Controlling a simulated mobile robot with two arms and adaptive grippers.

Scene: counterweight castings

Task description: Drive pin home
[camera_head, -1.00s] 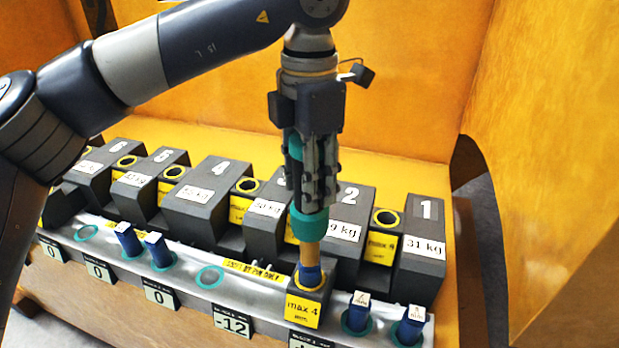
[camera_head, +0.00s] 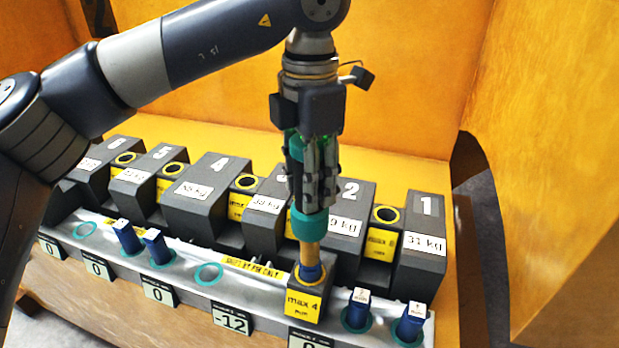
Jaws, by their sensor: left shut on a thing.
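My left gripper (camera_head: 314,200) points straight down and is shut on a tool with a teal grip (camera_head: 309,224) and a tan shaft (camera_head: 309,256). The shaft's lower end meets a blue pin (camera_head: 310,273), which stands in a yellow-ringed hole on a dark block labelled "max 4 mm" (camera_head: 304,304). Only a short blue part of the pin shows above the ring. The contact between shaft and pin is small, so I cannot tell whether they press together. My right gripper is not in view.
Numbered dark castings (camera_head: 206,207) stand in a row behind. A silver rail (camera_head: 188,266) in front holds blue tagged pins, at left (camera_head: 157,247) and right (camera_head: 412,322), and empty teal-ringed holes (camera_head: 209,274). Number displays (camera_head: 232,321) line the front. Yellow walls (camera_head: 420,80) enclose the back.

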